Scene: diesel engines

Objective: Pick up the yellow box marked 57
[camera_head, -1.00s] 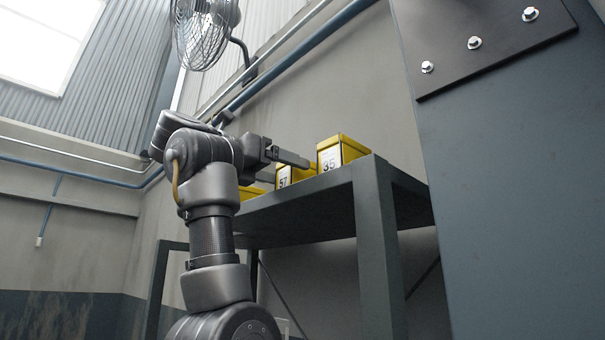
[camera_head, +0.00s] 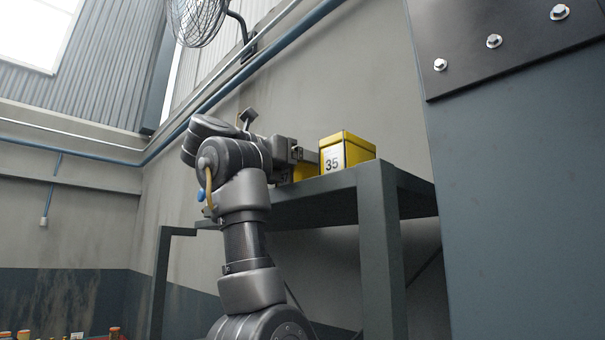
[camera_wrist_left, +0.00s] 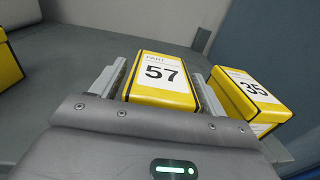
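The yellow box marked 57 (camera_wrist_left: 160,80) lies between the two fingers of my left gripper (camera_wrist_left: 158,85) in the left wrist view. A finger stands on each side of it, with narrow gaps visible, so the gripper looks open around the box. In the head view my left gripper (camera_head: 300,155) reaches over the shelf, and the 57 box is mostly hidden behind it. The yellow box marked 35 (camera_head: 345,151) sits just right of the gripper, close to the right finger; it also shows in the left wrist view (camera_wrist_left: 250,97). My right gripper is out of view.
The boxes stand on a dark metal shelf (camera_head: 330,182). Another yellow box (camera_wrist_left: 8,65) is at the left edge of the wrist view, with bare shelf between. A large blue-grey panel (camera_head: 520,200) stands at the right of the head view.

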